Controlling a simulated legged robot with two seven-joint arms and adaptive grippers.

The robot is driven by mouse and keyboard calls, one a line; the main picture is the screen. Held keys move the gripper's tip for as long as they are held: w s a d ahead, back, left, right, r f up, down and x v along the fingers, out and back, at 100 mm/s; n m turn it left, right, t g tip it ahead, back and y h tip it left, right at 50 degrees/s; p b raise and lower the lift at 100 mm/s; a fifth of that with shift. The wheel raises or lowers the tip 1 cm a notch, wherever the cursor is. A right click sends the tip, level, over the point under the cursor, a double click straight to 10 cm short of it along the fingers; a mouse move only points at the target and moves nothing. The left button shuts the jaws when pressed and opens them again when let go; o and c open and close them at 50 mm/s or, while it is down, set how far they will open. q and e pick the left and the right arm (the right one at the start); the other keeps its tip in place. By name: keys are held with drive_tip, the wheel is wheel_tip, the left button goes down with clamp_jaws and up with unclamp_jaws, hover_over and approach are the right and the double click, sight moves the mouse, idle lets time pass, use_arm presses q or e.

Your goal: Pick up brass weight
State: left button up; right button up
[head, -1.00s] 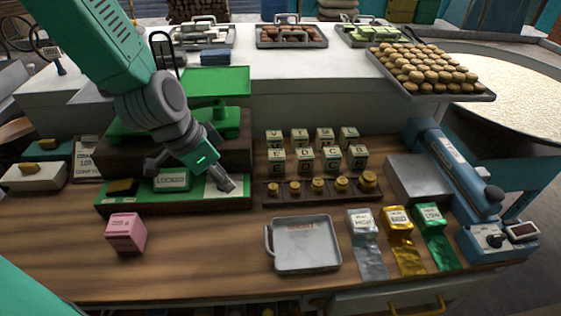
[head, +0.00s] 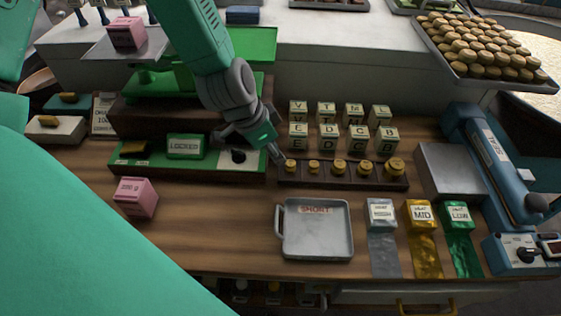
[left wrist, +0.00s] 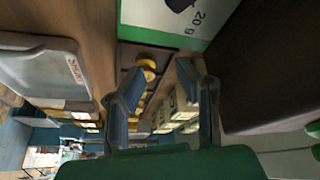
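Several brass weights stand in a row in a dark wooden rack, small at the left and larger at the right. The leftmost brass weight (head: 290,166) is small. My left gripper (head: 277,154) is just left of it, at the rack's left end. In the left wrist view my left gripper (left wrist: 162,88) has its fingers spread, and a brass weight (left wrist: 146,66) shows beyond and between the fingertips, not gripped. The rack (head: 327,181) is partly hidden by the fingers in the wrist view. My right gripper is not in view.
Several lettered cubes (head: 339,136) stand behind the rack. A grey tray (head: 317,235) lies in front. The green balance base (head: 187,167) is to the left, with a pink block (head: 135,198) before it. Foil strips (head: 422,250) lie at the right.

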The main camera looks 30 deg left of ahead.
sight(294, 163)
use_arm(q)
drive_tip(key=d+f, duration=0.1)
drive_tip(key=d, duration=0.1)
drive_tip(key=w+d+f, duration=0.1)
drive_tip(key=d, duration=0.1)
drive_tip(key=d+f, duration=0.1)
drive_tip(key=shift+w+d, duration=0.25)
drive_tip(key=shift+d, duration=0.15)
drive_tip(key=a, duration=0.2)
drive_tip(key=a+f, duration=0.1)
drive_tip(key=shift+s+a, duration=0.15)
drive_tip(key=shift+a, duration=0.25)
clamp_jaws()
drive_tip(key=shift+d+r, duration=0.2)
drive_tip(key=shift+d, duration=0.6)
drive_tip(key=shift+d+r, duration=0.15)
drive_tip(key=shift+w+r, duration=0.25)
drive_tip(key=shift+r, duration=0.05)
drive_tip(key=r, duration=0.8)
drive_tip(key=shift+a+r, duration=0.2)
drive_tip(key=shift+a, duration=0.2)
drive_tip(key=shift+d+r+p, duration=0.15)
drive_tip(key=shift+r+p, duration=0.1)
drive_tip(key=shift+p, duration=0.05)
drive_tip(key=shift+d+r, duration=0.2)
drive_tip(key=shift+d, duration=0.05)
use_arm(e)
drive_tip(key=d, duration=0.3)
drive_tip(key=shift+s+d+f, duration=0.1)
